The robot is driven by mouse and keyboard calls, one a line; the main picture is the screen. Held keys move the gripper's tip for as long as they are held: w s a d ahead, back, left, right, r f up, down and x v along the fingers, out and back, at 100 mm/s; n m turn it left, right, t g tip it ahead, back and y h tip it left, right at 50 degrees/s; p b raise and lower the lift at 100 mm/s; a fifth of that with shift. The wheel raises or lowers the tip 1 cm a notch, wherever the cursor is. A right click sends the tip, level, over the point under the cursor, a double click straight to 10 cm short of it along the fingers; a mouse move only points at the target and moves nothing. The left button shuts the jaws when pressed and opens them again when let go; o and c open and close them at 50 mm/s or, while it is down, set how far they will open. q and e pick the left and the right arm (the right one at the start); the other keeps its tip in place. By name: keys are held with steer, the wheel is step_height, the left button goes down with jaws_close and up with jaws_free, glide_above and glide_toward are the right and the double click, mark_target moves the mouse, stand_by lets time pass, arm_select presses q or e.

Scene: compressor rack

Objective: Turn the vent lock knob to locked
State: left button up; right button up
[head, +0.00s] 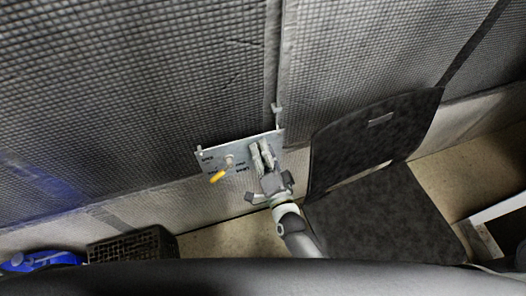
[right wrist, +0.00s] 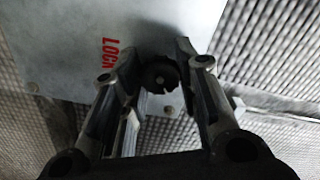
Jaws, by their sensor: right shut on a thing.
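A pale metal panel (head: 244,149) is fixed low on the quilted wall in the head view. The vent lock knob (right wrist: 159,76) shows in the right wrist view as a dark round knob on this panel, with red letters reading "LOC" and a partly hidden letter to its left. My right gripper (head: 261,147) is at the right part of the panel, its two fingers closed on either side of the knob. In the head view the fingers hide the knob. A yellow-handled lever (head: 217,177) is on the panel's left part. My left gripper is out of view.
A dark chair (head: 372,140) stands close on the right of my right arm. A black crate (head: 132,246) and a blue object (head: 40,261) lie at lower left. A white and dark object (head: 500,235) is at lower right. Floor shows between crate and chair.

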steer(key=shift+f+m+b, duration=0.1)
steer(key=shift+m+b, duration=1.05)
steer(key=shift+m, duration=2.45)
steer(key=o, duration=1)
steer(key=shift+o, duration=0.2)
steer(key=v, duration=1.2)
